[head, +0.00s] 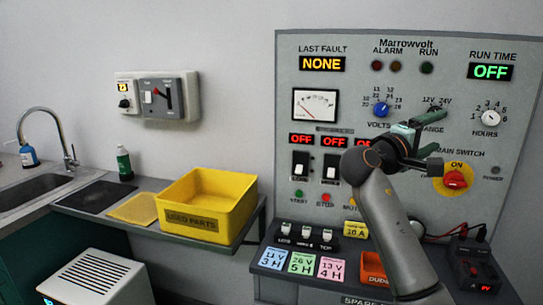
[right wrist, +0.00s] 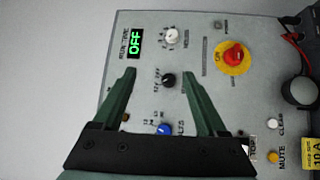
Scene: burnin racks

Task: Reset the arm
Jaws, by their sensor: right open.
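My right arm reaches up in front of the grey Marrowvolt panel (head: 440,75) in the head view. My right gripper (head: 428,130) is open, close to the panel's range dial. In the right wrist view its green fingers (right wrist: 159,76) are spread, with the black range knob (right wrist: 168,80) seen between them and nothing held. I cannot tell whether the fingers touch the panel. In the head view the arm hides part of the range dial and the third red display. My left gripper is not in view.
The blue volts knob (head: 380,109), white hours knob (head: 489,118) and red main switch (head: 455,179) surround the gripper. Below are a card shelf (head: 335,287) and a black meter with red leads (head: 475,262). A yellow bin (head: 207,202) stands left.

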